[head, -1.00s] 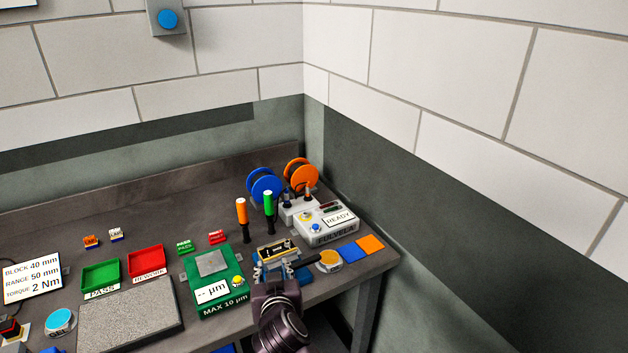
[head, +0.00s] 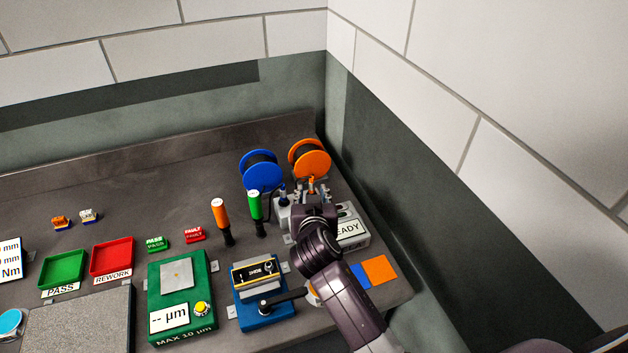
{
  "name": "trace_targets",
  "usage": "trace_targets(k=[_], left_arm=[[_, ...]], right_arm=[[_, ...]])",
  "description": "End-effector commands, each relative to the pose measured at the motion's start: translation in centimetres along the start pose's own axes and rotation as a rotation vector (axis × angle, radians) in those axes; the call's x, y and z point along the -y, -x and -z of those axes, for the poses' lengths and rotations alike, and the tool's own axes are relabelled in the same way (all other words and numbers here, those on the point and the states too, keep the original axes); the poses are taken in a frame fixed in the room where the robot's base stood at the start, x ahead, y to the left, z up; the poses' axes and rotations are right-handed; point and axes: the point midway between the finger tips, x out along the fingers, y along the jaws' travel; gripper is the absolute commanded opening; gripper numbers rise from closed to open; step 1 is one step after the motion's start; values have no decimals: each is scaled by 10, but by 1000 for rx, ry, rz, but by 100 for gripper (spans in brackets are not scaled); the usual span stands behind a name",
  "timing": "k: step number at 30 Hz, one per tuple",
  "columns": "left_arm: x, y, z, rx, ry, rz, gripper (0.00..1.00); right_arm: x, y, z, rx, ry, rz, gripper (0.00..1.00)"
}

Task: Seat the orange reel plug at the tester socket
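The orange reel (head: 313,159) stands at the back right of the bench, beside the blue reel (head: 259,171). The white tester (head: 354,232) with a READY display sits in front of them, partly hidden by my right arm. My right gripper (head: 313,187) is over the tester's back part, just in front of the orange reel. A small orange and grey piece, seemingly the orange reel's plug, shows between its fingertips. Whether the fingers grip it is too small to tell. The socket is hidden or too small to make out. My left gripper is not in view.
A blue fixture (head: 264,306) with a black lever holds a block in front of the tester. Orange (head: 220,216) and green (head: 255,206) drivers stand upright left of the tester. A green gauge (head: 181,296) is further left. The wall is close on the right.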

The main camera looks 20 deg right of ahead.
Motion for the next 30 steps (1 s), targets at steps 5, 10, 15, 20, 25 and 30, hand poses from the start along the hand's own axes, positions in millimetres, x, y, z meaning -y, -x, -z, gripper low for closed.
trace_targets(k=[5, 10, 15, 20, 25, 30], left_arm=[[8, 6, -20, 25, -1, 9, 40], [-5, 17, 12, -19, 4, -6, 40], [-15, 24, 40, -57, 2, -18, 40], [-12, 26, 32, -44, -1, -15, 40], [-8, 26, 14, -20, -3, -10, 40], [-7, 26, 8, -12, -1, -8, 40]], right_arm=[[-1, -9, 2, 0, 2, -2, 32], [1, -24, 7, 0, 3, -3, 32], [2, -44, 6, 0, 2, -3, 32], [2, -55, 5, 0, 1, -2, 32], [2, -58, 4, -1, 1, -1, 32], [2, -58, 4, -1, 0, -1, 29]])
